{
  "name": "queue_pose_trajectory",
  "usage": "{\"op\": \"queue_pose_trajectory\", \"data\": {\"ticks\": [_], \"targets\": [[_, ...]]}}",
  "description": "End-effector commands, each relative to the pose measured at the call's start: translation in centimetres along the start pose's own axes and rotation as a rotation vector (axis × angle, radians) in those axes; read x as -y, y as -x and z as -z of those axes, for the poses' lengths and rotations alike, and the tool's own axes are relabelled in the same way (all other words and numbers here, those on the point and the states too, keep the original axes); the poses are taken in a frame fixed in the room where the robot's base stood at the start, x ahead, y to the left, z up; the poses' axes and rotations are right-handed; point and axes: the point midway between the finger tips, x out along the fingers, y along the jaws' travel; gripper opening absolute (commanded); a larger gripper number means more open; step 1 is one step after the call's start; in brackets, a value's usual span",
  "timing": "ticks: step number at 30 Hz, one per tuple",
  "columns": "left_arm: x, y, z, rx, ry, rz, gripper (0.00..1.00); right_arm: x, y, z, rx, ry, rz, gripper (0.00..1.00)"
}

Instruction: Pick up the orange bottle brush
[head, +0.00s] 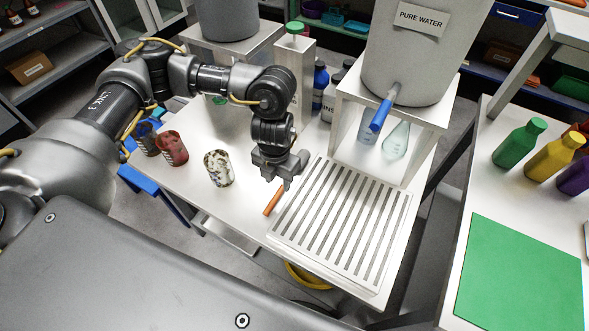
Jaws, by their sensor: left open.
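The orange bottle brush (272,202) shows as a short orange stick at the left edge of the slatted drain rack. Its upper end reaches toward my left gripper (286,180), which partly hides that end. My left gripper points down just above and behind the brush, by the rack's left corner. It is open, and I cannot tell whether its fingers touch the brush. My right gripper is out of view.
The slatted rack (281,230) fills the front right of the white table. A speckled cup (219,168) and a red cup (172,148) stand left of the gripper. Behind is the pure water tank (409,60) on a white stand with a blue tap (380,115).

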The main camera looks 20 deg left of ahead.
Motion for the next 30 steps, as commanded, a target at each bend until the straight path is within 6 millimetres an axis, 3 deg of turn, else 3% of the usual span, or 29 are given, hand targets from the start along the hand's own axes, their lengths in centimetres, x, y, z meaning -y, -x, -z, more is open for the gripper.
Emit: {"op": "queue_pose_trajectory", "data": {"ticks": [5,15,24,30], "targets": [[0.0,-0.5,0.0,-0.001,0.000,0.001,0.41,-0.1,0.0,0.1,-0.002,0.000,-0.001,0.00],[0.0,-4.8,0.0,-0.001,0.000,0.000,0.41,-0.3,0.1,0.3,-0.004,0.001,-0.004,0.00],[0.0,-5.3,0.0,0.001,0.000,0.000,0.41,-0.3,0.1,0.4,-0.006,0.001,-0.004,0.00],[0.0,-5.3,0.0,0.001,0.000,0.001,0.14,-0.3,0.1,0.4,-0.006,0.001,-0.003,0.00]]}}
